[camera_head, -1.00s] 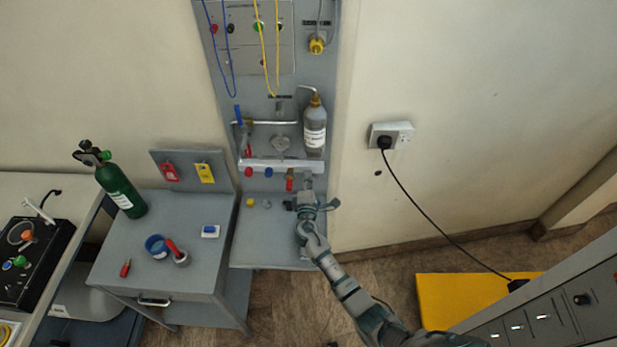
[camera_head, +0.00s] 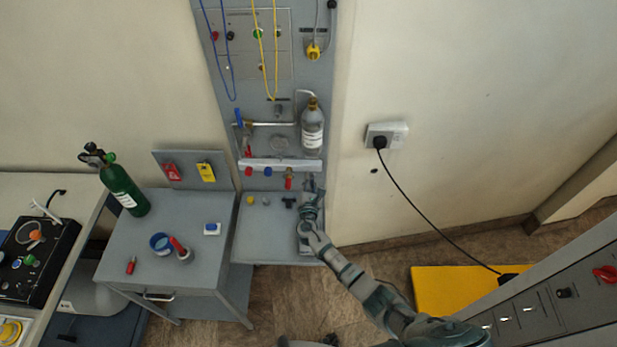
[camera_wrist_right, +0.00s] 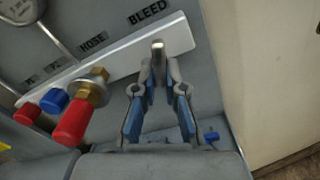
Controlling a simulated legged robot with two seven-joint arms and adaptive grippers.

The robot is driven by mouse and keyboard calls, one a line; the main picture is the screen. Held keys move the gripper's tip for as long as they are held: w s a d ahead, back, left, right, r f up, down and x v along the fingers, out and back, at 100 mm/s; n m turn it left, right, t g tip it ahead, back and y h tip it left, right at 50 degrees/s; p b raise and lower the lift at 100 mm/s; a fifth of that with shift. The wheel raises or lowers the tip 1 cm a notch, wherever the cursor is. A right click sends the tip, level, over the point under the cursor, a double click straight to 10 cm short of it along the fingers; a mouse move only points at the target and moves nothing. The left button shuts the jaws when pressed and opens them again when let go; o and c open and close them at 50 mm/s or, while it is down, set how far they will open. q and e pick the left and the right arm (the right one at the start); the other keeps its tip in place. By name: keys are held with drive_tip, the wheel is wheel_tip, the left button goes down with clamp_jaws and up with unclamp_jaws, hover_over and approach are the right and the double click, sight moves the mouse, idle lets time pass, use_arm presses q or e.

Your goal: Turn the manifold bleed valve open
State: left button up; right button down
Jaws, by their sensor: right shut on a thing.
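The manifold is a pale bar (camera_head: 280,164) across the grey panel, also seen in the right wrist view (camera_wrist_right: 120,62). The bleed valve shows in the wrist view as a short metal stem (camera_wrist_right: 158,47) at the bar's right end, below the BLEED label (camera_wrist_right: 149,12). My right gripper (camera_head: 312,192) is at that end of the bar. In the wrist view its blue-padded fingers (camera_wrist_right: 158,72) converge on the stem and are shut on it. The fingertips hide the stem's lower part, so its turn angle cannot be told. My left gripper is not seen.
A brass fitting with a red cap (camera_wrist_right: 78,115) sits just left of the fingers, with blue (camera_wrist_right: 54,101) and red (camera_wrist_right: 27,113) knobs beyond. A bottle (camera_head: 312,130) hangs above the bar. A grey shelf (camera_head: 265,240) lies below; the wall is to the right.

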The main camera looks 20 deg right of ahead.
drive_tip(key=shift+s+d+f+n+p, duration=0.15)
drive_tip(key=shift+n+p, duration=0.2)
drive_tip(key=shift+n, duration=0.4)
drive_tip(key=shift+d+f+n+p, duration=0.1)
drive_tip(key=shift+f+n+p, duration=0.2)
drive_tip(key=shift+n, duration=0.5)
drive_tip(key=shift+s+d+f+n+p, duration=0.1)
drive_tip(key=shift+n+p, duration=0.3)
drive_tip(key=shift+n, duration=0.35)
drive_tip(key=c, duration=1.2)
unclamp_jaws()
drive_tip(key=shift+w+r, duration=0.15)
drive_tip(key=shift+r, duration=0.1)
drive_tip(key=v, duration=1.2)
